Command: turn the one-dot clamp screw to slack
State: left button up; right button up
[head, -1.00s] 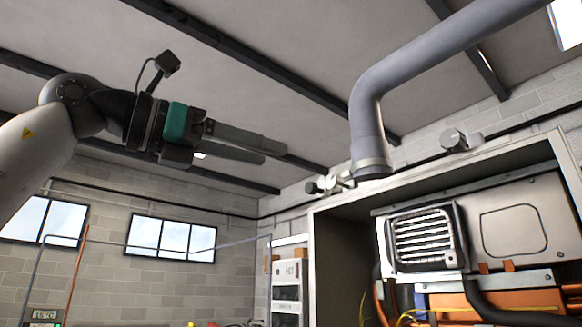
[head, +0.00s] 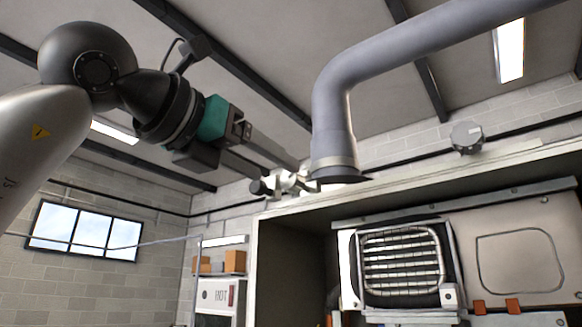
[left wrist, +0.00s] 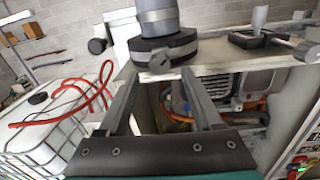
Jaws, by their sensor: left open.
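A grey flue pipe (head: 333,120) comes down to the top of the open heater cabinet (head: 400,184). In the left wrist view the pipe (left wrist: 158,18) sits in a dark clamp collar (left wrist: 185,46) with a small grey screw knob (left wrist: 161,62) on its front. No dot marks can be made out. My left gripper (head: 282,172) is open and empty, reaching toward the pipe's lower end from the left. In its wrist view the fingers (left wrist: 158,70) lie either side of the knob, apparently short of it. My right gripper is not in view.
A white fitting with a black knob (head: 259,187) stands left of the pipe, close to my fingertips. Another grey knob (head: 467,137) is at the cabinet top to the right. A caged white tank (left wrist: 40,145) with red hose (left wrist: 60,110) is below left.

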aim_at(288, 178)
pick_arm(q)
jog(key=p+x, duration=0.2)
jog(key=x, duration=0.3)
jog(key=shift+w+d, duration=0.2)
jog(key=shift+w, duration=0.05)
jog(key=shift+w+d, duration=0.15)
jog(key=shift+w, duration=0.15)
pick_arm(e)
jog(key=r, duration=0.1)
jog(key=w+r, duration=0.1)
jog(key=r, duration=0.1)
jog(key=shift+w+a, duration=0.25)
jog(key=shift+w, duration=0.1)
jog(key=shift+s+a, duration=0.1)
pick_arm(q)
jog(key=shift+c, duration=0.8)
jog(key=c, duration=0.9)
grip_shut()
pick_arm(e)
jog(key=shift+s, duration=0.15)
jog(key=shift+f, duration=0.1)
